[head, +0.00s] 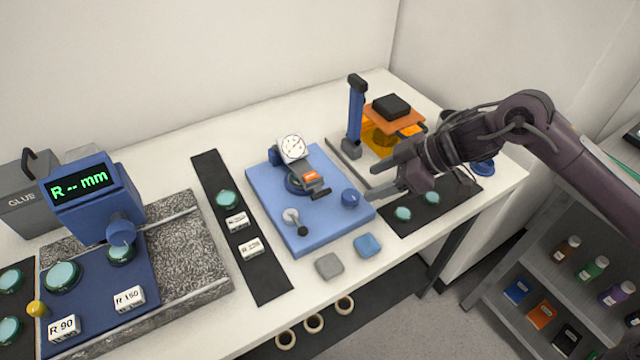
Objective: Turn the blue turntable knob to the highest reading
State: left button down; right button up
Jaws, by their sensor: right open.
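The blue turntable knob (350,198) stands on the right side of a blue base plate (275,190) on the white bench. A round white dial gauge (292,146) stands at the back of the plate; its reading is too small to tell. Below the gauge is a dark turntable (298,185) with an orange block (310,176) by it. My right gripper (371,180) is open and empty, just right of and above the knob in the picture, its fingers pointing left. I cannot tell whether a finger touches the knob. My left gripper is out of view.
A white-topped lever (291,216) stands on the plate's front left. A grey pad (329,265) and blue pad (368,245) lie in front. An orange stand with a blue column (355,115) is behind. A blue gauge with a green display (80,188) is at left.

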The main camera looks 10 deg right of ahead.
aim_at(352, 195)
jog(key=x, duration=0.3)
jog(key=p+x, duration=0.1)
jog(key=shift+d+f, duration=0.25)
jog(key=shift+f, duration=0.2)
jog(key=shift+x, duration=1.2)
jog(key=c, duration=1)
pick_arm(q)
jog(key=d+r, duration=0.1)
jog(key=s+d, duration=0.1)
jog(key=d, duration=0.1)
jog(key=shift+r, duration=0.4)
pick_arm(e)
jog(key=shift+o, duration=0.2)
